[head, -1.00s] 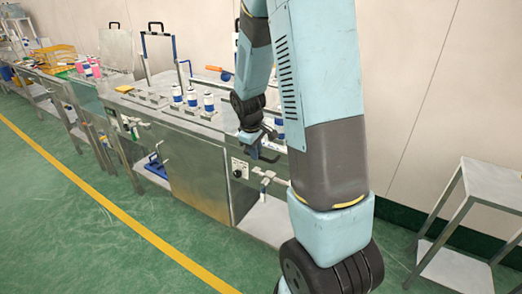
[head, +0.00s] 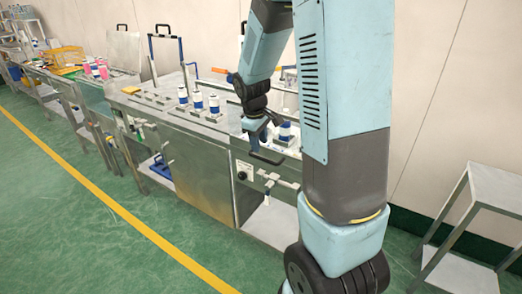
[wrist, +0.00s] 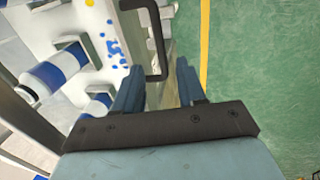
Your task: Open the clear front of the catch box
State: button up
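In the head view my gripper (head: 258,140) is at the bench's front edge, just above what looks like the dark handle (head: 266,160). My arm hides part of that bench.
Blue-and-white cans (head: 198,100) stand in holders on the metal bench (head: 200,180); a can (wrist: 50,74) is left of my fingers in the wrist view. A grey shelf stand (head: 490,190) is at the right. The green floor (head: 60,220) in front is clear.

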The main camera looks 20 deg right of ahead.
notch_tip(320, 180, up, 8)
jog(key=a, duration=0.1)
jog(key=shift+s+f, duration=0.2)
jog(key=shift+s, duration=0.15)
jog(key=shift+a, duration=0.1)
jog(key=s+a+r+m+t, duration=0.1)
jog(key=s+a+r+m, duration=0.1)
jog(key=s+r, duration=0.2)
jog(key=s+a+r+m+t+y, duration=0.1)
jog(key=s+r, duration=0.3)
jog(key=s, duration=0.7)
jog(key=s+a+r+m+t, duration=0.2)
jog(key=s+r+m, duration=0.1)
jog(key=s, duration=0.4)
jog(key=shift+s+a+r+m+y, duration=0.35)
jog(key=shift+r+m+y, duration=0.05)
jog(key=shift+r, duration=0.3)
